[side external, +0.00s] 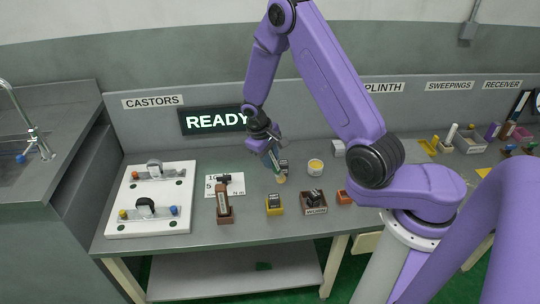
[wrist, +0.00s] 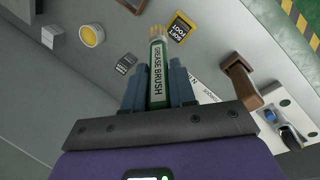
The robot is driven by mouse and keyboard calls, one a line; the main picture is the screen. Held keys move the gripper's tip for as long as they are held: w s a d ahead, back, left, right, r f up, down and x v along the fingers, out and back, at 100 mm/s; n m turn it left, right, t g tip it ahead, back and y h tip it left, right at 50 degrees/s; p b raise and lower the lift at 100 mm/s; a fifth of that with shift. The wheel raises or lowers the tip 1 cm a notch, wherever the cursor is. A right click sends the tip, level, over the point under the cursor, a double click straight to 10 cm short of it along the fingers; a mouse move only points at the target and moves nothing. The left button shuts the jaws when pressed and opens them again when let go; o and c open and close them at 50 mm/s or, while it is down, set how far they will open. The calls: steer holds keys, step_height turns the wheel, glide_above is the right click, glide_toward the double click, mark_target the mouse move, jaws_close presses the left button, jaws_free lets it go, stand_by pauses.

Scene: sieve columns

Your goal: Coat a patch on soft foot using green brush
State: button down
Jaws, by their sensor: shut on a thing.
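My gripper (side external: 273,155) is shut on the green grease brush (wrist: 158,78). In the wrist view the brush lies between my blue-grey fingers, its label reads GREASE BRUSH, and its pale bristles point away from my gripper. In the side view the brush points down over the bench; whether the bristles touch anything cannot be told. The soft foot (side external: 274,204) is a small yellow-edged block with a dark top, nearer the bench's front edge than the brush. Its SOFT FOOT label also shows in the wrist view (wrist: 181,27), right of the bristles.
A round pot with yellow contents (side external: 315,168) stands right of the brush. A small dark labelled block (wrist: 126,64) lies near it. A brown stand (side external: 224,206), a brown tray (side external: 313,203) and a white castor board (side external: 150,225) stand around. Bare bench lies between them.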

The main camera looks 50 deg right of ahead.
steer(key=shift+r, duration=0.1)
steer(key=shift+r, duration=0.25)
steer(key=shift+f, duration=0.1)
steer(key=shift+f, duration=2.7)
steer(key=shift+w+a+f, duration=1.35)
steer(key=shift+w+a, duration=0.1)
steer(key=shift+s+d+r, duration=0.5)
steer(key=shift+r, duration=0.9)
steer(key=shift+s+d+r, duration=0.45)
steer(key=shift+r, duration=0.95)
steer(key=shift+s+d+r, duration=0.5)
steer(key=shift+r, duration=0.9)
steer(key=shift+f, duration=0.1)
